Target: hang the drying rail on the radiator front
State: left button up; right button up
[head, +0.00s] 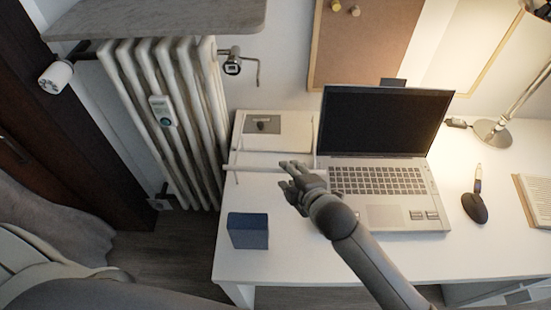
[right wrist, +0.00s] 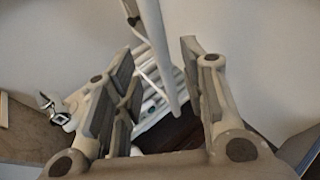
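The drying rail (head: 252,168) is a thin white bar with slim wire ends, above the left part of the desk in the head view. In the right wrist view the white rail (right wrist: 157,45) runs between the spread fingers, with gaps on both sides. My right gripper (head: 285,176) is open at the rail's right part; I cannot tell whether it touches it. The same gripper shows in the wrist view (right wrist: 160,90). The white ribbed radiator (head: 180,130) stands left of the desk, with a small device (head: 162,110) on its front. My left gripper is not in view.
A laptop (head: 385,165) stands right of the gripper. A blue box (head: 248,231) is near the desk's left front corner; a white box (head: 275,130) is at the back. A grey shelf (head: 160,18) overhangs the radiator. A valve (head: 233,66) sticks out at its upper right.

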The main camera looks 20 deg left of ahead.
aim_at(284, 172)
jog(key=shift+x, duration=2.35)
jog(key=shift+s+a+f, duration=0.1)
jog(key=shift+s, duration=0.1)
grip_shut()
